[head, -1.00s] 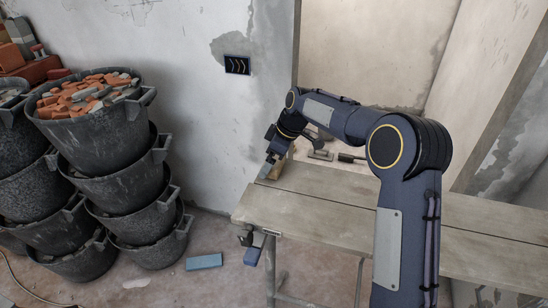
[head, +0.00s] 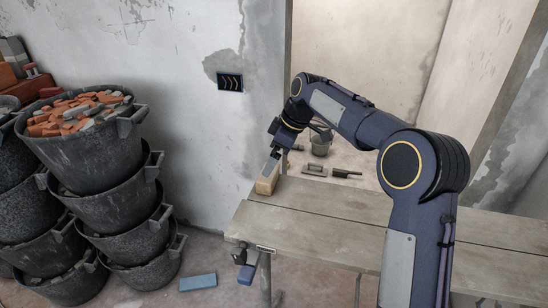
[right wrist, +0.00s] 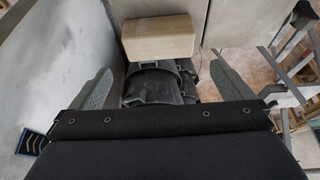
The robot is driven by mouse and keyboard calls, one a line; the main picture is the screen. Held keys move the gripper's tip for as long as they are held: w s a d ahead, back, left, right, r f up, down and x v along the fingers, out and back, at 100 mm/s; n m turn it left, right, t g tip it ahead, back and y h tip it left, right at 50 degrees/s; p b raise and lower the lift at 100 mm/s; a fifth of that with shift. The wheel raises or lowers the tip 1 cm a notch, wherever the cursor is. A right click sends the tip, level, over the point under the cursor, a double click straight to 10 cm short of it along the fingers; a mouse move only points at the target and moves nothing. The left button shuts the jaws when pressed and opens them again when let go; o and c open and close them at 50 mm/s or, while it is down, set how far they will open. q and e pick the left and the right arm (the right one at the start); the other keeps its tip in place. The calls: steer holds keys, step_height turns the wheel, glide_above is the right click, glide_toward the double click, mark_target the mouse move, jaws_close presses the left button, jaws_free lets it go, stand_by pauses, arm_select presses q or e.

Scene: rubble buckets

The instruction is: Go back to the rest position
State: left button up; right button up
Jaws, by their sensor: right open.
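My right arm comes in from the right in the head view and reaches over the wooden workbench (head: 330,228). My right gripper (head: 271,166) is open and points down just above a tan block (head: 267,184), which sits at the bench's far left corner. In the right wrist view the open fingers of my right gripper (right wrist: 162,66) stand wide apart. The block (right wrist: 158,37) shows beyond them, with nothing held between them. My left gripper is not in view.
Stacked black buckets (head: 95,190) stand at the left, the top one full of rubble. A blue block (head: 198,282) lies on the floor. A trowel (head: 315,171), a brush (head: 346,174) and a small bucket (head: 321,145) are beyond the bench.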

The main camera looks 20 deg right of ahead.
steer(key=s+d+r+m+t, duration=0.1)
steer(key=s+d+r+m, duration=0.15)
steer(key=s, duration=0.65)
steer(key=s+d+r+m+t, duration=0.15)
steer(key=s+m, duration=0.25)
steer(key=s, duration=0.5)
steer(key=s+f+m, duration=0.3)
steer(key=s+f, duration=0.1)
steer(key=s, duration=0.5)
steer(key=s+a+f+m, duration=0.1)
steer(key=s+f+m, duration=0.3)
steer(key=s, duration=0.6)
steer(key=shift+s+a+f+t, duration=0.25)
steer(key=shift+a+t, duration=0.05)
steer(key=shift+t, duration=0.05)
